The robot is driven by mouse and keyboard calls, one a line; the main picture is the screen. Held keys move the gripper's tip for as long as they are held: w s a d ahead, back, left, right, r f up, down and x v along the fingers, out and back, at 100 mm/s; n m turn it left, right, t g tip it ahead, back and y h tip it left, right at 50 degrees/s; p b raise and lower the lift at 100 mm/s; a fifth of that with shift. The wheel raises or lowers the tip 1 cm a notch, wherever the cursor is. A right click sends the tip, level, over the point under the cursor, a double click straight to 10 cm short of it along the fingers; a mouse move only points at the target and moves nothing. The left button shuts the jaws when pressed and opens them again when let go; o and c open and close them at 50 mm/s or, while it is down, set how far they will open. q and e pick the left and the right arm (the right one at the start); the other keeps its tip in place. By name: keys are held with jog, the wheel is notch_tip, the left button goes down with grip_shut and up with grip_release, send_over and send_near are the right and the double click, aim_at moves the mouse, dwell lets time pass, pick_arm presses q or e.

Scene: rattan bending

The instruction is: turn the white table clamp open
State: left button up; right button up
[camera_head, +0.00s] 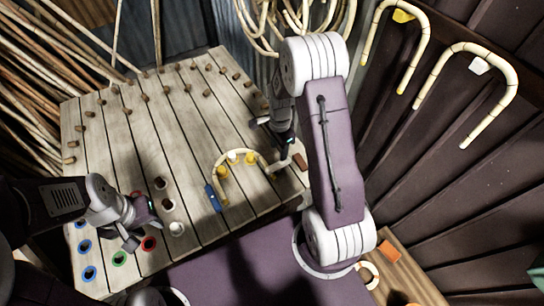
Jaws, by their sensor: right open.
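A bent pale rattan cane (237,155) lies as an arch on the wooden plank table. A small white piece (232,156) sits at the arch's top, between yellow pieces (222,172); it may be the white table clamp, but its open or shut state is too small to tell. A blue block (213,198) is at the arch's left end. My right gripper (284,156) is open near the arch's right end, partly hidden by my arm. My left gripper (141,227) is low over the table's front left, beside the coloured holes; its jaws are unclear.
Coloured ring holes (119,258) line the table's front left, with a white one (177,229) beside my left gripper. Several wooden pegs (145,97) stand across the table. Bent canes (466,47) hang on the right wall. Long canes (45,70) lean at left.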

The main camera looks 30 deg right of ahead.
aim_at(278, 164)
jog(key=shift+s+a+f, duration=0.1)
jog(key=shift+s+f, duration=0.1)
jog(key=shift+s, duration=0.05)
notch_tip(278, 164, down, 8)
jog(key=shift+w+f+p, duration=0.15)
jog(key=shift+f+p, duration=0.1)
jog(key=shift+p, duration=0.1)
grip_shut()
